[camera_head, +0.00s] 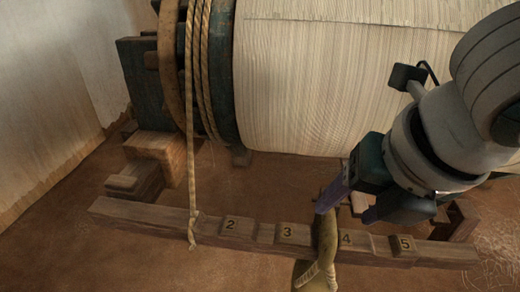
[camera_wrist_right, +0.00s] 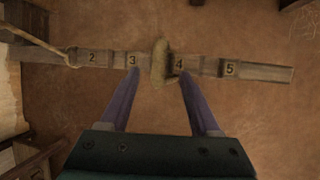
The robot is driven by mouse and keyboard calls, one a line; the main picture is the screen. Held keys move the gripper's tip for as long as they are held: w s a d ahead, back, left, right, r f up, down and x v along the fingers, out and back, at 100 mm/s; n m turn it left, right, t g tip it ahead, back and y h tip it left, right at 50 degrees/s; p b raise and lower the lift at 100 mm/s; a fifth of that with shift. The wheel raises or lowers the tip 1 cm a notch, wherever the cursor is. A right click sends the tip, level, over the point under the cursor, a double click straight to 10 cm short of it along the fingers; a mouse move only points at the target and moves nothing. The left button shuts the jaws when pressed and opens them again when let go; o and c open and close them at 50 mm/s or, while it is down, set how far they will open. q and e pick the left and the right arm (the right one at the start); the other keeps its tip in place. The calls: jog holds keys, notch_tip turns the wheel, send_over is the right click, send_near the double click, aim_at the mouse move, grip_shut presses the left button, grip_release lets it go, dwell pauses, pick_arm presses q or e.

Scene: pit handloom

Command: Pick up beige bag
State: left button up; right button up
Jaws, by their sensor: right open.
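The beige bag (camera_head: 322,250) hangs over a wooden rail (camera_head: 262,232) between the blocks numbered 3 and 4, with a tied part low in the head view. In the right wrist view the bag (camera_wrist_right: 160,62) is a narrow olive-beige shape across the rail (camera_wrist_right: 265,72). My right gripper (camera_head: 345,208) is open, with its purple fingers pointing down toward the bag. In the right wrist view the fingertips (camera_wrist_right: 160,78) frame the bag's near end, one on each side. Whether they touch it I cannot tell. My left gripper is not in view.
A large roll of pale cloth (camera_head: 330,90) lies behind the rail. A rope (camera_head: 192,140) hangs from its left end to the rail, left of block 2. Wooden steps (camera_head: 140,178) stand at left. Bare brown floor (camera_head: 130,265) is clear in front.

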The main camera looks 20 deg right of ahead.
aim_at(331, 217)
jog(key=b+x, duration=0.3)
jog(key=x, duration=0.2)
jog(key=shift+w+f, duration=0.25)
jog(key=shift+w, duration=0.05)
grip_shut()
dwell(0.9)
jog(key=shift+r, duration=0.2)
